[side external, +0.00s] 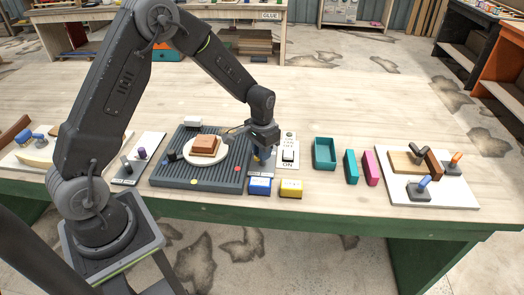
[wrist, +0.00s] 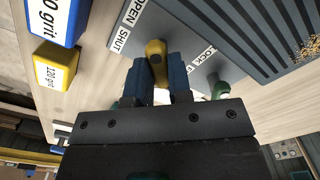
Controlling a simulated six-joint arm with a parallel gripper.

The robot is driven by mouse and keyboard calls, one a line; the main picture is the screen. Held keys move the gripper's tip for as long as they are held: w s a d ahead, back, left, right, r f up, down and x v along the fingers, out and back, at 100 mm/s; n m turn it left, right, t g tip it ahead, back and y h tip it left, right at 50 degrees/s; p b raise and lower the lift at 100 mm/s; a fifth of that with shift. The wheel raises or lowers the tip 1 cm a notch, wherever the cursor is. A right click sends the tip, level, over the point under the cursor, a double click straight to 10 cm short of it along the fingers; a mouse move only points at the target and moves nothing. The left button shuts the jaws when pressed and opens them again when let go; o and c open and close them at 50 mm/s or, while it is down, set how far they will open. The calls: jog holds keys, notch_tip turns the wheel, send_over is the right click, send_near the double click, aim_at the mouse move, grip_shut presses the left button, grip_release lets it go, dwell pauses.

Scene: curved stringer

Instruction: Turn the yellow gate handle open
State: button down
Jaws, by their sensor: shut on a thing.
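In the wrist view, the yellow gate handle (wrist: 156,48) stands between the blue fingers of my gripper (wrist: 157,70), which are shut on it. Its end lies beside a grey plate (wrist: 135,20) lettered OPEN and SHUT. The fingers hide part of the handle, and I cannot tell exactly which word it points at. In the side view, my gripper (side external: 264,154) is low at the right edge of the dark ribbed board (side external: 215,183); the handle is mostly hidden there.
Blue (side external: 260,186) and yellow (side external: 291,190) grit blocks stand in front. A switch panel (side external: 288,140) and teal tray (side external: 324,154) are right.

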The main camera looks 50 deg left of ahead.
dwell(0.4)
jog(key=c, duration=1)
grip_release()
jog(key=shift+c, duration=0.2)
jog(key=shift+r, duration=0.1)
notch_tip(320, 180, up, 14)
jog(key=s+d+r+t, duration=0.3)
jog(key=s+d+r, duration=0.2)
jog(key=s+r, duration=0.6)
jog(key=s+d+f+t, duration=0.1)
jog(key=s+d+t, duration=0.1)
jog(key=s, duration=1)
jog(key=shift+s+t, duration=0.25)
jog(key=shift+t, duration=0.05)
